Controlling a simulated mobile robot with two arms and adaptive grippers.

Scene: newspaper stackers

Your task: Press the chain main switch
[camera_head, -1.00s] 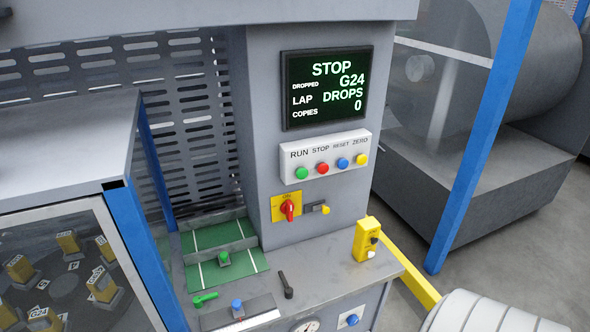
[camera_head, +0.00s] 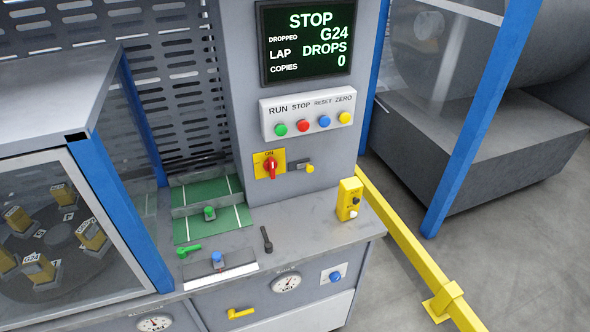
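A red rotary switch (camera_head: 270,167) on a yellow plate marked ON sits on the grey machine column, below the button box. It looks like a main switch, but no chain label is readable. Its red handle stands roughly upright. A small lever with a yellow knob (camera_head: 309,168) is just right of it. The display (camera_head: 306,41) above reads STOP, DROPPED G24, LAP DROPS, COPIES 0. Neither of my grippers is in view.
A white box (camera_head: 263,119) holds green, red, blue and yellow buttons. A yellow pendant box (camera_head: 348,198) stands at the ledge's right end. Small levers and green pads (camera_head: 190,230) occupy the ledge. A yellow rail (camera_head: 404,238) runs along the right; open floor lies beyond.

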